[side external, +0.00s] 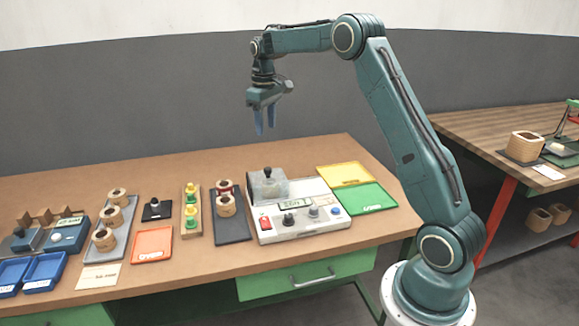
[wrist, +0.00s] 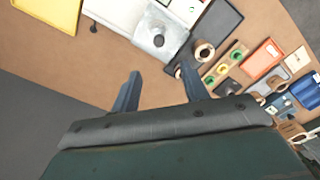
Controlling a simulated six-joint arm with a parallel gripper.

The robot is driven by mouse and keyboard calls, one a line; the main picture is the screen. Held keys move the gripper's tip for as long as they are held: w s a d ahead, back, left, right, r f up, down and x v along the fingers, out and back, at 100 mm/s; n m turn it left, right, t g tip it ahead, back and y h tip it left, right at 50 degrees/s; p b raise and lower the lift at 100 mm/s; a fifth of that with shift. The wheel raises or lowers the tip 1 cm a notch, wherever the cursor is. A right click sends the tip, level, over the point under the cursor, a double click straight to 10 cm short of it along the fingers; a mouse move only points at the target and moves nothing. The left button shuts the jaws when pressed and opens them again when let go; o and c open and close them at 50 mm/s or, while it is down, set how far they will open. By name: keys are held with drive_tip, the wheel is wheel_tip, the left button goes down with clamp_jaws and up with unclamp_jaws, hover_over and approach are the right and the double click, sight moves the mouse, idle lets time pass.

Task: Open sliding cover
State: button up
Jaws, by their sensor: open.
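The sliding cover (side external: 270,188) is a clear, greyish box-like lid with a dark knob (side external: 267,171) on top. It sits at the back left of a white test unit (side external: 318,228) with a red switch, dark knobs and a blue button on its front. In the wrist view the cover (wrist: 152,28) and its knob (wrist: 158,40) lie beyond my fingertips. My gripper (side external: 264,130) is open and empty, pointing down high above the cover and apart from it. Its two blue fingers also show in the wrist view (wrist: 159,72). What lies under the cover is unclear.
Yellow (side external: 345,174) and green (side external: 366,198) trays lie right of the unit. Left of it are a dark mat (side external: 232,231) with wooden coils, a wooden rack (side external: 191,238) with green and yellow pieces, and an orange tray (side external: 152,246). The air around my gripper is clear.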

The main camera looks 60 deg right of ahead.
sight(268, 168)
drive_tip(key=shift+d+f, duration=0.1)
drive_tip(key=shift+f, duration=0.15)
wheel_tip(268, 168, down, 14)
drive_tip(key=shift+r, duration=0.25)
idle(0.6)
clamp_jaws()
